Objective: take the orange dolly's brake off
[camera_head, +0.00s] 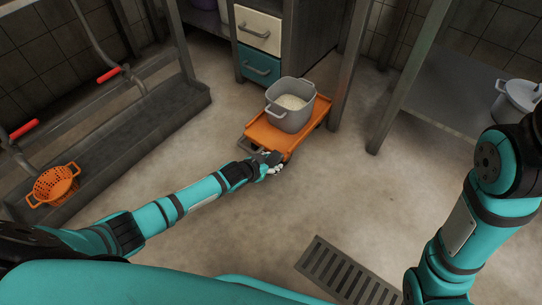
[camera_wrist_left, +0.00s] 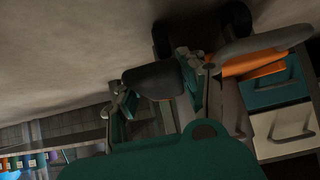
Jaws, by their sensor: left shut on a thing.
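The orange dolly (camera_head: 262,136) stands on the floor right of centre in the head view, a grey pot (camera_head: 291,105) on top. A strip of its orange deck (camera_wrist_left: 250,62) shows in the wrist view. My left gripper (camera_head: 270,166) is at the dolly's near edge, shut on a dark rounded piece (camera_wrist_left: 153,80) that looks like the brake lever. The left fingers (camera_wrist_left: 150,100) show on both sides of that piece in the wrist view. How the lever is set cannot be told. My right arm shows at the right, but its gripper is out of view.
A cabinet with a white drawer (camera_head: 258,30) and a teal drawer (camera_head: 258,64) stands behind the dolly. Metal table legs (camera_head: 350,65) are close on its right. An orange basket (camera_head: 54,184) lies at the left. A floor drain (camera_head: 345,272) is in front; the floor between is clear.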

